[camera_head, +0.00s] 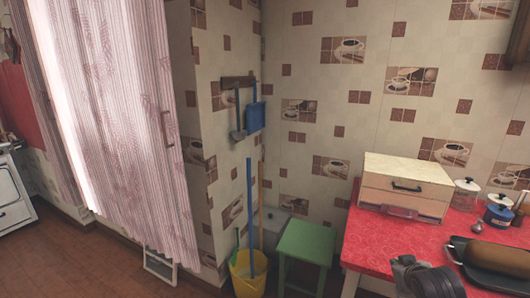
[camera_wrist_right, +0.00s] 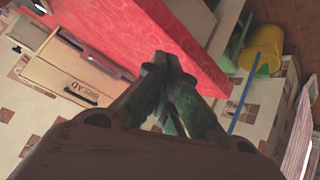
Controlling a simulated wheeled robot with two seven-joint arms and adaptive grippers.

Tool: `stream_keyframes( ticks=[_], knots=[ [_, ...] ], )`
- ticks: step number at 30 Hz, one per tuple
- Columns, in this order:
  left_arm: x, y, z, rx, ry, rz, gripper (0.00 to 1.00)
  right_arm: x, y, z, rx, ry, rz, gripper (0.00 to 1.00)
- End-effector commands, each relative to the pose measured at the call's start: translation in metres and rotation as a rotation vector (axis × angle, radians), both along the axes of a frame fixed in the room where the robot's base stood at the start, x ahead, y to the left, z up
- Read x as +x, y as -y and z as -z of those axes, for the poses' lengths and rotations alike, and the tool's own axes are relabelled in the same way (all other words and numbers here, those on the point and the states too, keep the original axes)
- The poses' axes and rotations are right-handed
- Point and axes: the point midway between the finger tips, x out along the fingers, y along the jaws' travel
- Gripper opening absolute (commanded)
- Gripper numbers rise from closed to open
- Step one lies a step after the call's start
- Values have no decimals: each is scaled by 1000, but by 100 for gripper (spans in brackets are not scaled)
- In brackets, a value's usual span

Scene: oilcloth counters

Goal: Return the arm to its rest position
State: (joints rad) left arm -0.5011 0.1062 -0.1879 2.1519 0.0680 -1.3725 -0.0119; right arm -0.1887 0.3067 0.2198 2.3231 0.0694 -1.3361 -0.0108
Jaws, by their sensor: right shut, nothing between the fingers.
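My right gripper (camera_head: 428,278) shows at the bottom right of the head view, dark grey, near the front edge of the red counter (camera_head: 375,245). In the right wrist view the gripper (camera_wrist_right: 165,62) has its fingers together with nothing between them. The red counter edge (camera_wrist_right: 160,30) lies beyond the fingertips there. My left gripper does not show in either view.
A bread box (camera_head: 408,185), several jars (camera_head: 466,192) and a dark tray (camera_head: 490,268) holding a brown loaf-like object (camera_head: 500,258) are on the counter. A green stool (camera_head: 306,243) and yellow bucket (camera_head: 247,277) stand left of it. Open floor lies further left.

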Motion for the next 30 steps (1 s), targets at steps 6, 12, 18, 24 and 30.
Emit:
stream_keyframes(
  ticks=[6, 12, 18, 24, 30],
  knots=[
    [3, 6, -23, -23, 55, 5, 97, -29, -76, 69, 74, -133, -108, 0],
    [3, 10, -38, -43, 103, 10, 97, -63, -144, 122, 148, -223, -207, 0],
    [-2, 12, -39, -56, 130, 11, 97, -106, -207, 175, 232, -315, -288, 0],
    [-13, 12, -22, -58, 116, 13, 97, -147, -246, 217, 299, -399, -327, 0],
    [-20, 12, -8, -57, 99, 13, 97, -171, -256, 241, 329, -449, -327, 0]
  ],
)
